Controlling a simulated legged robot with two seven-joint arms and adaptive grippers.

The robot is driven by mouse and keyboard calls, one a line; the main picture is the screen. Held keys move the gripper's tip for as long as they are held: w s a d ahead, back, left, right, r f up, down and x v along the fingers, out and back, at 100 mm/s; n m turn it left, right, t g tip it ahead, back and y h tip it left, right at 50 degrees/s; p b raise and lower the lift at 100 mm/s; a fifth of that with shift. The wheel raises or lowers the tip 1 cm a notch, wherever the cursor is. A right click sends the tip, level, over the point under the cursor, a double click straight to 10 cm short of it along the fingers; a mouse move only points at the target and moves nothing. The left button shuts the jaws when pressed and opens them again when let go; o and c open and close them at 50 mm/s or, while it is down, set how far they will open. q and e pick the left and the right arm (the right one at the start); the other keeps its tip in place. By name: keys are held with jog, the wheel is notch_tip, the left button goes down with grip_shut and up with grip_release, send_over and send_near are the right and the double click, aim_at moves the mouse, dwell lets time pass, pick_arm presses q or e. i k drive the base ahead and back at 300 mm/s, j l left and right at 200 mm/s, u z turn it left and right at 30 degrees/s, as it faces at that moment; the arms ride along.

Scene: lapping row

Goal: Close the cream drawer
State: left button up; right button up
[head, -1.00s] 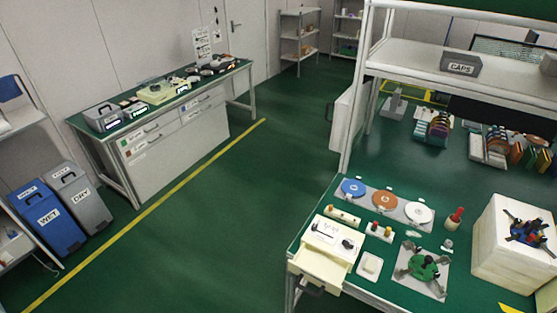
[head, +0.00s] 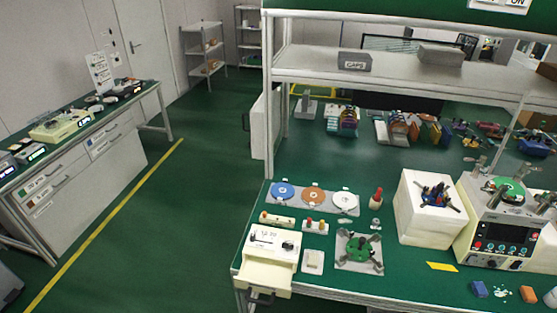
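A cream drawer unit (head: 273,241) stands at the front left corner of the green-topped bench in the head view. Its cream drawer (head: 266,274) is pulled out toward me, past the bench edge. A dark handle (head: 262,297) is on the drawer's front. Neither of my grippers is in view.
Right of the drawer unit are a small white block (head: 313,262) and a plate with a green fixture (head: 358,252). A white block (head: 428,210) and a lapping machine (head: 500,230) stand further right. Open green floor (head: 165,240) lies left of the bench.

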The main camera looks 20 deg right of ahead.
aim_at(273, 277)
jog(key=i+l+z, duration=0.15)
jog(key=l, duration=0.3)
jog(key=i+l+z, duration=0.2)
jog(key=l, duration=0.2)
jog(key=i+l+z, duration=0.15)
jog(key=i+l, duration=0.15)
jog(key=k+u, duration=0.2)
jog(key=u, duration=0.3)
jog(key=k+u, duration=0.15)
jog(key=u, duration=0.35)
jog(key=l+z, duration=0.25)
